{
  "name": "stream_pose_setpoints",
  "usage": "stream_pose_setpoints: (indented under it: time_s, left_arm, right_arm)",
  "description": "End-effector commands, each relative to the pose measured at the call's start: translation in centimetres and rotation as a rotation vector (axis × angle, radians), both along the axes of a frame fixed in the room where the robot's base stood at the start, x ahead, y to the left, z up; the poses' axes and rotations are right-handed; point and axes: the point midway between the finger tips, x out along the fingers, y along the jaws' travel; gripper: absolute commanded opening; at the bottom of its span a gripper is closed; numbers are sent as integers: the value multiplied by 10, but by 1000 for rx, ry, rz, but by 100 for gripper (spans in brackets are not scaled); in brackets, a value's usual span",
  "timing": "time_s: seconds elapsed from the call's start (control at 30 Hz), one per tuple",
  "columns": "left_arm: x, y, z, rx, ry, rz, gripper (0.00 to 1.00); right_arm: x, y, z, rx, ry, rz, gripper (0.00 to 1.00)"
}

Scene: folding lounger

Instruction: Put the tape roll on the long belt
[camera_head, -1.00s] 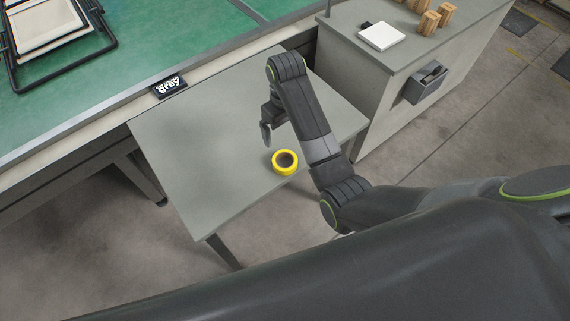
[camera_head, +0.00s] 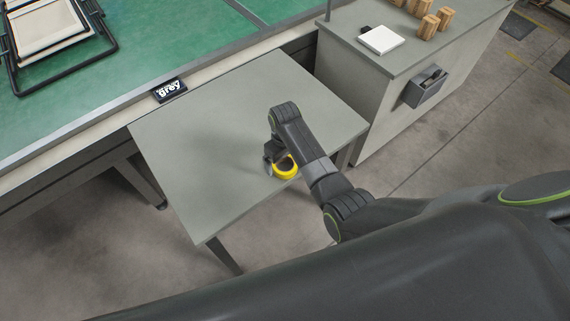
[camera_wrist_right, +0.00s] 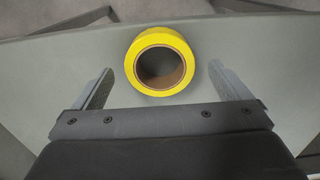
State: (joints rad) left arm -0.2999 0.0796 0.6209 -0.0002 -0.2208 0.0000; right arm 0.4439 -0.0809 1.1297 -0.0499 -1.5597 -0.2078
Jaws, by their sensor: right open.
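The yellow tape roll (camera_head: 287,170) lies flat on the grey table, partly hidden by my right gripper in the head view. In the right wrist view the tape roll (camera_wrist_right: 134,68) shows whole, its brown core facing the camera. My right gripper (camera_head: 270,166) is over the table at the roll; in the wrist view its open fingers (camera_wrist_right: 158,86) stand apart, one to each side of the roll's near part, with gaps on both sides. The long green belt (camera_head: 150,50) runs along the back left. My left gripper is not in view.
The grey table (camera_head: 200,140) is otherwise clear. A folded lounger frame (camera_head: 100,60) lies on the belt. A cabinet (camera_head: 350,95) at right carries a white pad (camera_head: 381,40) and several wooden blocks (camera_head: 428,27).

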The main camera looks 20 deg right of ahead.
Motion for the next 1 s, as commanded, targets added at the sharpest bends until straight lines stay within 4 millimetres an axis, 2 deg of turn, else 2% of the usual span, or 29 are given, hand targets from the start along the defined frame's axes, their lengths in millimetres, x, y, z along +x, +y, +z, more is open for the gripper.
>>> stream_pose_setpoints:
  time_s: [0.17,0.43,0.8,0.87,1.0]
  left_arm:
    - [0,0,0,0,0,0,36]
    - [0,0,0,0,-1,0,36]
    - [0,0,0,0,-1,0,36]
    - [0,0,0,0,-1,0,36]
    - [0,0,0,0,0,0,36]
  right_arm:
    - [0,0,-15,0,1,0,96]
    - [0,0,-16,0,-1,-1,95]
    - [0,0,-16,0,0,-1,48]
    - [0,0,-16,0,-1,-1,44]
    - [0,0,-15,0,-1,-1,44]
